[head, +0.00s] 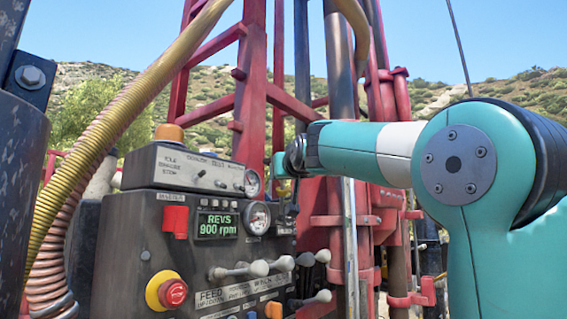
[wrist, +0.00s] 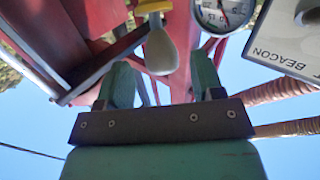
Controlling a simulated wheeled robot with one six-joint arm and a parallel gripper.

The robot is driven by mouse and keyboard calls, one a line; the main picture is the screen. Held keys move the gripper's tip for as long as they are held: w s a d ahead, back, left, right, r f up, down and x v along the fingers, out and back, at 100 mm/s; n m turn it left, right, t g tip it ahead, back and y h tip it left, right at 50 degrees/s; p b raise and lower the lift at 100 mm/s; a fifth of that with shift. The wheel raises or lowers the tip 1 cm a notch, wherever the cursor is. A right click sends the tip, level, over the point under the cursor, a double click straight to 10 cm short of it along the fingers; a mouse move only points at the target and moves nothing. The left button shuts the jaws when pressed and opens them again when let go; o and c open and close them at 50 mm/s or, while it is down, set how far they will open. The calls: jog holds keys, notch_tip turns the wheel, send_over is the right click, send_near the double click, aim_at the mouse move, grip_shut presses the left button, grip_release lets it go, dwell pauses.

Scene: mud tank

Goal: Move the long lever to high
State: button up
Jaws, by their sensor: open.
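In the wrist view, a lever with a pale, rounded knob (wrist: 161,48) hangs between and just beyond the fingertips of my gripper (wrist: 160,68). The two teal fingers stand apart, with a gap on both sides of the knob; I see no clear contact. In the head view, my gripper (head: 283,165) is at the right edge of the control panel (head: 130,225), beside the round gauge (head: 257,218). It is seen edge-on and partly hidden by my wrist. A dark upright lever (head: 291,197) shows just below it. I cannot read its setting marks.
Several grey-knobbed levers (head: 259,268) stick out low on the panel. A red emergency button (head: 173,293), a red switch cover (head: 175,221) and a display (head: 217,225) reading "REVS 900 rpm" are to the left. The red mast (head: 250,90) and pipes stand close behind.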

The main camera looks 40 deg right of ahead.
jog(key=shift+p+x, duration=0.6)
jog(key=shift+x, duration=1.15)
grip_shut()
jog(key=shift+a, duration=0.1)
